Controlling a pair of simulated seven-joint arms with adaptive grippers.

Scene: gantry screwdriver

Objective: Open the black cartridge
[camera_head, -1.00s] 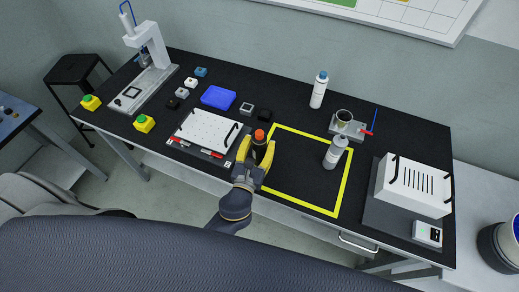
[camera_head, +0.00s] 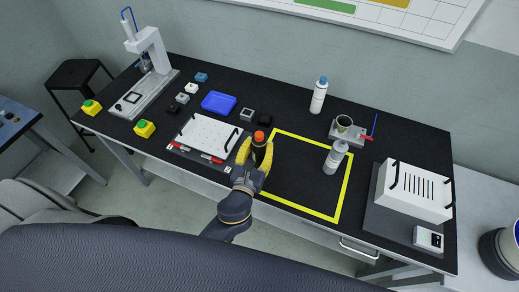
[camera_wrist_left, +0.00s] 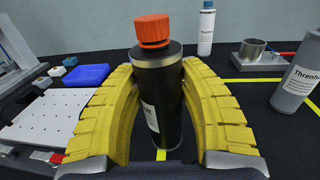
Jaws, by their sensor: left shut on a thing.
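The black cartridge (camera_wrist_left: 158,95) stands upright with its orange cap (camera_wrist_left: 153,31) on, in the left wrist view. In the head view the cap (camera_head: 259,136) shows above the fingers, at the left edge of the yellow-taped square. My left gripper (camera_head: 256,155) has its yellow fingers on both sides of the cartridge, shut on its body below the cap. The fingers also fill the sides of the left wrist view (camera_wrist_left: 157,110). The cartridge's lower part is partly hidden in the head view. My right gripper is not in view.
A white perforated plate (camera_head: 208,135) lies just left of the gripper. A grey bottle (camera_head: 334,158) stands inside the yellow-taped square (camera_head: 300,205), and a white bottle (camera_head: 318,96) stands behind. A metal cup (camera_head: 343,122) sits on a stand. The square's front part is clear.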

